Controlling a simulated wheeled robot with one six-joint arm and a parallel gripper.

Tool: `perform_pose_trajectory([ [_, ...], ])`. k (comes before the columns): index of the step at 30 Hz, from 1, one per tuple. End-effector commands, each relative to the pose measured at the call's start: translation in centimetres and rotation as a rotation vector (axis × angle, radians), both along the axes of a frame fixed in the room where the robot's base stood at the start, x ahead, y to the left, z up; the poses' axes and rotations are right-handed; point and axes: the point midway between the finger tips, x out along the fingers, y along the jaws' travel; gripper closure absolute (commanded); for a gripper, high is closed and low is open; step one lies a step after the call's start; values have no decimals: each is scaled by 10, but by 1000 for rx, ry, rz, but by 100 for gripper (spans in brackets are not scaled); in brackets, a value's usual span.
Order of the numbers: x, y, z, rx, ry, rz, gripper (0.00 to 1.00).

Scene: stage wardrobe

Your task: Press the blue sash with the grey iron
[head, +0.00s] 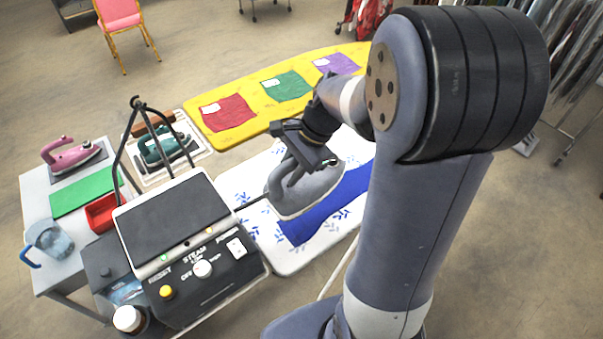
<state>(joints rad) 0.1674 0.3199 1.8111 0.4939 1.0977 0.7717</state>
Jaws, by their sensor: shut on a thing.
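The grey iron (304,192) sits at the left part of the white ironing board with blue leaf print (270,236). My gripper (304,166) is shut on the iron's handle from above; the arm hides part of the grip. The blue sash (318,215) lies flat on the same board, running from lower left to upper right. The iron is at the sash's upper left edge; I cannot tell whether its soleplate touches the sash. The sash's far end is hidden behind my arm.
A steam station (200,262) with knobs stands at the front left. A yellow board (240,112) with red, green and purple cloths lies behind. A teal iron (165,147), a pink iron (70,155), a red tray (102,212) and a jug (52,240) stand left. Clothes racks fill the right back.

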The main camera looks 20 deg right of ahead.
Motion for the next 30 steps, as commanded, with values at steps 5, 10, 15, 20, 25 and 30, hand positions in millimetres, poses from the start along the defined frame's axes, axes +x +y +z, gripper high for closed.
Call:
perform_pose_trajectory([
  [5, -1, 2, -7, 1, 0, 1, 100],
  [10, -1, 2, -23, 1, 0, 1, 100],
  [15, -1, 2, -43, 0, 0, 1, 100],
  [20, -1, 1, -58, 0, 0, 1, 100],
  [25, -1, 2, -63, 0, -1, 2, 100],
  [30, -1, 1, -62, 0, -1, 2, 100],
])
